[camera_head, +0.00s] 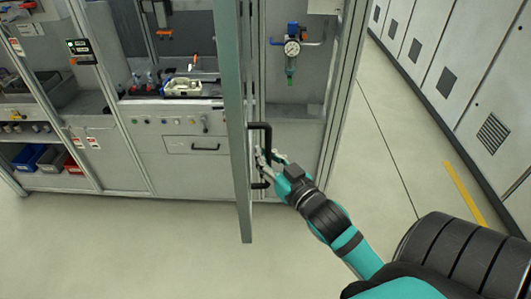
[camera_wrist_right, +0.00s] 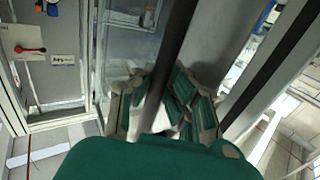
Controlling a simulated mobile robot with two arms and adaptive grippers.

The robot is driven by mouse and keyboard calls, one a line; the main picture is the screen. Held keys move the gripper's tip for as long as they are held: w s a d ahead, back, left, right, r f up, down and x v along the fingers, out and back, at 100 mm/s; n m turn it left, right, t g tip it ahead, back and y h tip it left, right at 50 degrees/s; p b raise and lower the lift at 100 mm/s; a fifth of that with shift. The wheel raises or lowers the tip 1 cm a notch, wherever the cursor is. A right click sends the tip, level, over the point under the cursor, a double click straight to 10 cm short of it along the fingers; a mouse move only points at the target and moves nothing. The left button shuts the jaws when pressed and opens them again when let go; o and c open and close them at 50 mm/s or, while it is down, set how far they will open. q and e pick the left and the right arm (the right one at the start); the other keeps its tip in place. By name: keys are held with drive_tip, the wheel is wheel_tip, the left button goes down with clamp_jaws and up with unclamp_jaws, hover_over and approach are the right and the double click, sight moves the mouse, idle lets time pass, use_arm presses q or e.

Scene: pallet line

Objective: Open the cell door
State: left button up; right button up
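The cell door (camera_head: 236,110) is a tall grey-framed door that shows nearly edge-on in the head view, swung out from the cell front. Its black bar handle (camera_head: 263,127) is on the right side of the frame. My right gripper (camera_head: 264,158) is at the handle's upright part, coming from the lower right. In the right wrist view the dark handle bar (camera_wrist_right: 183,35) runs between the two fingers of my right gripper (camera_wrist_right: 163,88), which appear closed against it from both sides. The fingers hide part of the bar. My left gripper is not in view.
Behind the door, the cell front has a drawer panel (camera_head: 190,147) and a worktop with a pale tray (camera_head: 183,87). A pressure gauge (camera_head: 292,48) hangs right of the door. Grey cabinets (camera_head: 455,70) line the right side. The floor (camera_head: 130,245) in front is clear.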

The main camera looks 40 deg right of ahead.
drive_tip(key=o, duration=0.6)
drive_tip(key=shift+s+a+r, duration=0.2)
drive_tip(key=shift+s, duration=0.2)
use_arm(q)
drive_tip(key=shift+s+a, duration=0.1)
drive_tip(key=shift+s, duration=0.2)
use_arm(e)
drive_tip(key=shift+o, duration=0.2)
drive_tip(key=shift+w, duration=0.1)
drive_tip(key=shift+d, duration=0.1)
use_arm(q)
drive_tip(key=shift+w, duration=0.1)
use_arm(e)
drive_tip(key=s, duration=0.7)
drive_tip(key=shift+s+a, duration=0.2)
drive_tip(key=shift+a, duration=0.1)
